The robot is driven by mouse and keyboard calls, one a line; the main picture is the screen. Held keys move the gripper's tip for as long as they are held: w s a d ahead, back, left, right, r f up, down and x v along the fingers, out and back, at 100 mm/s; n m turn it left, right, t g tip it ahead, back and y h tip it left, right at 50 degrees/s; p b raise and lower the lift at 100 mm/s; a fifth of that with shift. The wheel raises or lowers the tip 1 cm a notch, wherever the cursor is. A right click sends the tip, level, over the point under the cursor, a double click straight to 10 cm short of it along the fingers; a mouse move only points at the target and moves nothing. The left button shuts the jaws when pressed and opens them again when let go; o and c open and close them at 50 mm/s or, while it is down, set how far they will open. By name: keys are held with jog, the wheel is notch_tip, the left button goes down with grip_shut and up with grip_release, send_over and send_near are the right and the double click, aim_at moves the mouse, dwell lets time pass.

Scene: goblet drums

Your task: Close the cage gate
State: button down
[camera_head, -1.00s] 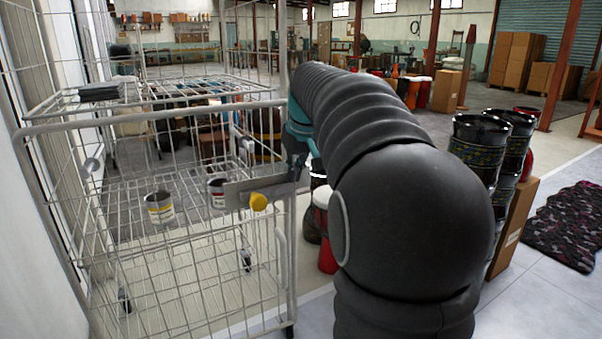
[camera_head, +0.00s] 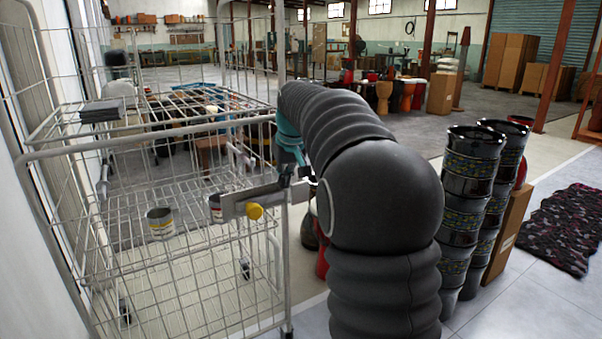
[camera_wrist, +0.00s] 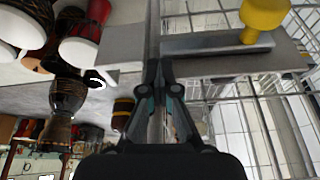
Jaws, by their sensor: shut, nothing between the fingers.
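The wire cage (camera_head: 150,122) stands at the left in the head view, with shelves inside. Its gate (camera_head: 190,262) is the lower front mesh panel, with a grey metal latch plate (camera_head: 235,205) and a yellow knob (camera_head: 254,211) near its right edge. The plate (camera_wrist: 225,65) and knob (camera_wrist: 262,14) also show at the top right of the wrist view. My gripper (camera_wrist: 158,68) is shut and empty, its tips close to the upright beside the plate; I cannot tell if they touch it. In the head view my arm partly hides the gripper.
Tall patterned drums (camera_head: 470,185) and a cardboard box (camera_head: 508,232) stand right of my arm. A dark patterned rug (camera_head: 565,228) lies farther right. A white wall borders the cage's left.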

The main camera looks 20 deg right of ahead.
jog(key=shift+w+a+r, duration=0.2)
jog(key=shift+w+a, duration=0.1)
jog(key=shift+w, duration=0.25)
jog(key=shift+s+r, duration=0.15)
jog(key=shift+r, duration=0.35)
jog(key=s+v, duration=0.1)
jog(key=v, duration=1)
jog(key=shift+d+f, duration=0.2)
jog(key=shift+d, duration=0.1)
